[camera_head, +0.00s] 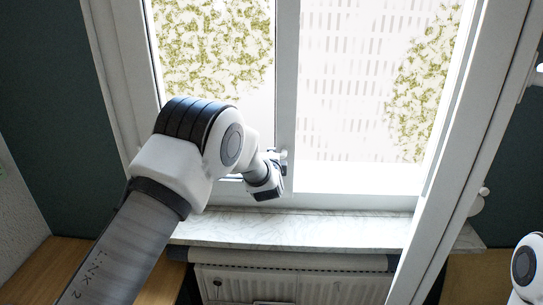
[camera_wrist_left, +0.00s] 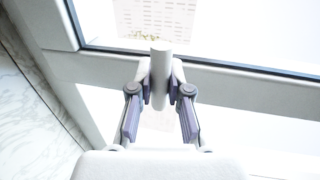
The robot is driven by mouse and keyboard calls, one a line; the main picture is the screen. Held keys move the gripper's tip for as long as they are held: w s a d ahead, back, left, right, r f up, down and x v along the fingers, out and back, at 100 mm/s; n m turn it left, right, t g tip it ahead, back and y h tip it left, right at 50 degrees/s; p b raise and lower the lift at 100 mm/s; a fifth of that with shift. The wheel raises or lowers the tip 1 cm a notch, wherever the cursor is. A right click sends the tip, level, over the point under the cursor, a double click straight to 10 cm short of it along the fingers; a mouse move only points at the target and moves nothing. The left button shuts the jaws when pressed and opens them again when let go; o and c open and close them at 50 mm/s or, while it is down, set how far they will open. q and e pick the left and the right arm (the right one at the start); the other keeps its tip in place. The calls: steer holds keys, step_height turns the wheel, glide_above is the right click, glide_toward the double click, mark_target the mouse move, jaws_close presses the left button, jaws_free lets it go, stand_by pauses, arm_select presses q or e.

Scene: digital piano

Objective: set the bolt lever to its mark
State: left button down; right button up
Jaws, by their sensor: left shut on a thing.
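The bolt lever (camera_wrist_left: 160,58) is a short pale grey rounded bar in the left wrist view, standing out in front of the white window frame. My left gripper (camera_wrist_left: 160,83) is shut on it, with one finger pad on each side of the bar. In the head view my left gripper (camera_head: 279,161) is at the window's middle upright, low down. There the lever is mostly hidden by the gripper, and I cannot make out its mark in either view. My right gripper is not in view; only part of my right arm shows at the right edge.
The white window (camera_head: 286,60) has two panes. One white sash (camera_head: 455,170) stands at an angle on the right, swung towards me. A marble sill (camera_head: 330,230) runs below the window, with a white radiator (camera_head: 290,285) under it. The sill is clear.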

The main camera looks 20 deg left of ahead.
arm_select(q)
steer(key=c, duration=1.1)
jaws_free()
steer(key=v, duration=1.2)
steer(key=shift+w, duration=0.1)
